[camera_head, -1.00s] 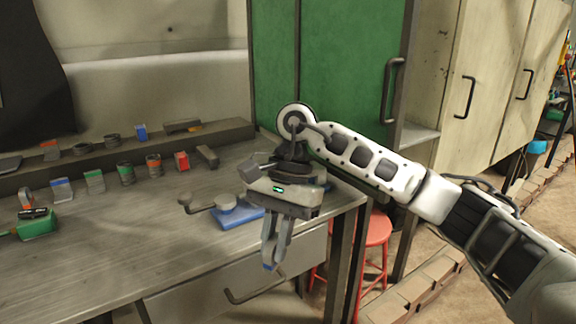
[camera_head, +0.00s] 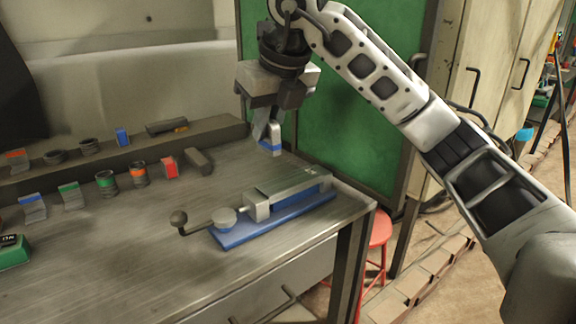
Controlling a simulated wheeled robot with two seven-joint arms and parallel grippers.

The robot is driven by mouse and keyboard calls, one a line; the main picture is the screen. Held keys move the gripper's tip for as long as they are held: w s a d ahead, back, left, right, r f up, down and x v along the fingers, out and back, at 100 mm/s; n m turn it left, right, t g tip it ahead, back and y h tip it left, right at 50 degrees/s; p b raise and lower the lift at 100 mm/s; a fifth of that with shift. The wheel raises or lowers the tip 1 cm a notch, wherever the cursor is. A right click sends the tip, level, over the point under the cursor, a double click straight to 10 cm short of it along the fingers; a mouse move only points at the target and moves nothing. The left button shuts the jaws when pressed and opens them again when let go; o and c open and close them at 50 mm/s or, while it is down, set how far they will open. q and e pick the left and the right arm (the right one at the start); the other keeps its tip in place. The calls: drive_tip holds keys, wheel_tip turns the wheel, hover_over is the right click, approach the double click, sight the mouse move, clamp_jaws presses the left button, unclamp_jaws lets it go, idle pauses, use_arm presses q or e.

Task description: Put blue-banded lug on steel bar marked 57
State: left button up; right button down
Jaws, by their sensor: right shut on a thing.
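My right gripper (camera_head: 266,138) points down above the back right of the bench, in front of the green cabinet. It is shut on a small lug with a blue band (camera_head: 271,149), which shows at its fingertips. The fingers partly hide the lug. The lug is up and behind a clamp-like steel device on a blue base (camera_head: 272,228), apart from it. I cannot read a 57 on any bar. My left gripper is not in view.
Several small parts with blue (camera_head: 33,207), green (camera_head: 70,196), orange (camera_head: 139,173) and red (camera_head: 170,168) bands stand on the bench (camera_head: 130,250) at left. A raised ledge (camera_head: 215,129) runs behind them. A red stool (camera_head: 378,240) stands at right.

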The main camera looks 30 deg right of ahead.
drive_tip(key=w+d+f, duration=0.4)
drive_tip(key=d+f, duration=0.1)
drive_tip(key=w+d+f+p, duration=0.1)
drive_tip(key=w+d+f, duration=0.1)
drive_tip(key=d, duration=0.1)
drive_tip(key=shift+w+d+f, duration=0.15)
drive_tip(key=shift+w+f, duration=0.05)
drive_tip(key=shift+f, duration=0.15)
drive_tip(key=shift+w+d+f, duration=0.2)
drive_tip(key=shift+d+f, duration=0.05)
drive_tip(key=shift+f, duration=0.15)
drive_tip(key=shift+w+d+f, duration=0.1)
drive_tip(key=shift+d+f, duration=0.05)
drive_tip(key=shift+f, duration=1.55)
drive_tip(key=shift+f, duration=0.15)
drive_tip(key=c, duration=1.4)
unclamp_jaws()
drive_tip(key=shift+r, duration=0.45)
drive_tip(key=v, duration=1.1)
drive_tip(key=shift+r, duration=0.2)
